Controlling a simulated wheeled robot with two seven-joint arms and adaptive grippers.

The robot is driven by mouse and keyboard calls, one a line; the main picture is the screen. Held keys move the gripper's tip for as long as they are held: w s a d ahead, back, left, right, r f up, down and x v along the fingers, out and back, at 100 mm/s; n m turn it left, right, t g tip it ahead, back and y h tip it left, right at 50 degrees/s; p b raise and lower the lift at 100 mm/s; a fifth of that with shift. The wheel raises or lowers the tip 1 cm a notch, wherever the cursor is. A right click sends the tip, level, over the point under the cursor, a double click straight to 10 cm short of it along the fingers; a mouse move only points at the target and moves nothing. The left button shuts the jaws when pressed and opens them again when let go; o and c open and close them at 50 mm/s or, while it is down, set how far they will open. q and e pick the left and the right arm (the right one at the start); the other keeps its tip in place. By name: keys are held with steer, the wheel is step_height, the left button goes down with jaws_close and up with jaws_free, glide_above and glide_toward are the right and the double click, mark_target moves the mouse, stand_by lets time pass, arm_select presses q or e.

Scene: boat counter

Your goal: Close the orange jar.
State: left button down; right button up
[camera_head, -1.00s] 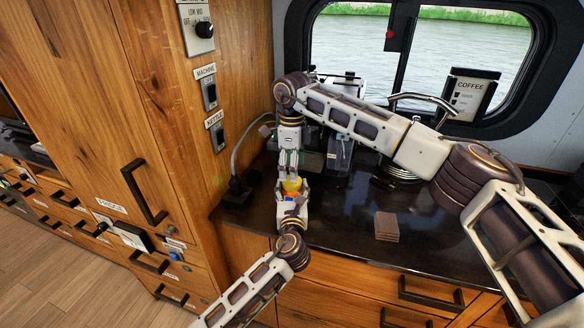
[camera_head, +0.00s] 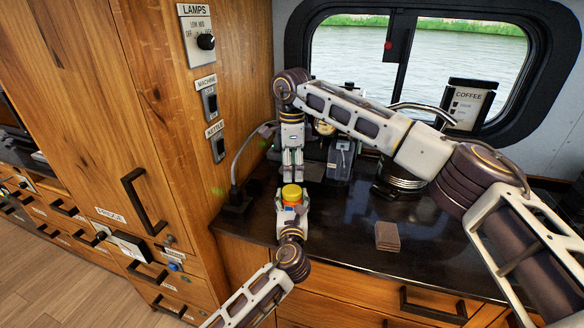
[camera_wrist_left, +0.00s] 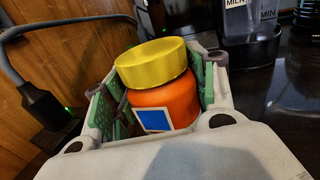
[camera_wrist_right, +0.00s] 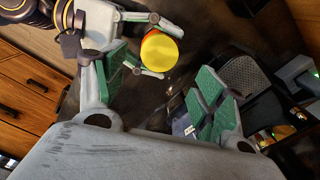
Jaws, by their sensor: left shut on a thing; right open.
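The orange jar (camera_wrist_left: 165,109) with a blue label stands between the green pads of my left gripper (camera_head: 292,207), which is shut on it. The yellow lid (camera_wrist_left: 151,62) sits on top of the jar in the left wrist view. In that view it looks slightly tilted; I cannot tell whether it is fully tight. The lid also shows in the head view (camera_head: 291,193) and the right wrist view (camera_wrist_right: 160,51). My right gripper (camera_head: 292,172) is open and empty, just behind and above the lid, apart from it.
A stack of brown squares (camera_head: 387,236) lies on the dark counter (camera_head: 340,235) to the right. A coffee machine (camera_head: 340,158) stands at the back. A plug with a cable (camera_head: 237,199) is at the left near the wooden cabinet. The counter's front middle is clear.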

mark_target(292, 190)
steer(key=shift+f, duration=4)
steer(key=shift+c, duration=0.5)
steer(key=c, duration=1)
steer(key=shift+m, duration=0.3)
steer(key=shift+m, duration=1.5)
